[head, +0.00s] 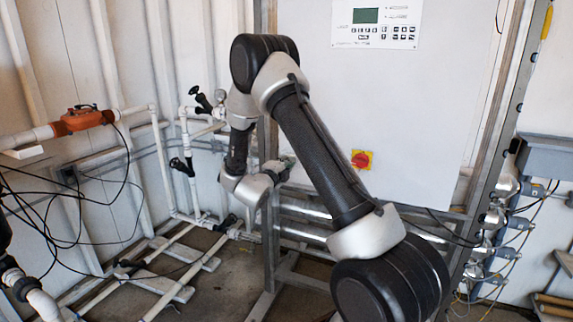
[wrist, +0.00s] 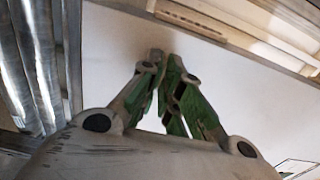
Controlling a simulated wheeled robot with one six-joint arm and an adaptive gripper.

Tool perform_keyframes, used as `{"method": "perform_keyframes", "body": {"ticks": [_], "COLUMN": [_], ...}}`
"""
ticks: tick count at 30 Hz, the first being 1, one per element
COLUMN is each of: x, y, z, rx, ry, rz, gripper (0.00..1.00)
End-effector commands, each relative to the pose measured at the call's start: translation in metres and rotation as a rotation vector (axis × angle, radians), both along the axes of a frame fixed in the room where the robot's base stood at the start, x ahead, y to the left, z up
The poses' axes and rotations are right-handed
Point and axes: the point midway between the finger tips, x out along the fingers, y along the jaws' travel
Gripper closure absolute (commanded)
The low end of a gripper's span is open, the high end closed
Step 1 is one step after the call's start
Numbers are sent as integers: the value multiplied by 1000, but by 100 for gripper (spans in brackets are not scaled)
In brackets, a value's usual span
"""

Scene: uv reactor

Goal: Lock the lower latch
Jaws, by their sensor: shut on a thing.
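My gripper (head: 287,163) is at the lower left edge of the white cabinet (head: 345,110) in the head view, in front of the upright metal frame. In the wrist view my gripper (wrist: 160,58) has its two green-padded fingers drawn close together at the tips, against the white panel (wrist: 225,70). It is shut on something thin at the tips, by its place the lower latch. The latch itself is hidden by the fingers, and I cannot tell its angle.
A red and yellow rotary switch (head: 362,159) and a control panel (head: 377,24) are on the cabinet front. White pipes with an orange valve actuator (head: 84,119) stand at the left. Metal tubes (wrist: 38,65) run along the left of the wrist view.

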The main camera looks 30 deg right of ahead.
Motion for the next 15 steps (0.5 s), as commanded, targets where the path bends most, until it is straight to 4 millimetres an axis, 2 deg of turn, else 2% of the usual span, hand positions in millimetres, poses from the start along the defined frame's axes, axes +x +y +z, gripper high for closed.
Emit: {"method": "perform_keyframes", "body": {"ticks": [8, 15], "x": [0, 0], "y": [0, 0], "z": [-1, -1], "rx": [-74, -202], "ry": [97, 260], "rz": [0, 0], "gripper": [100, 100]}}
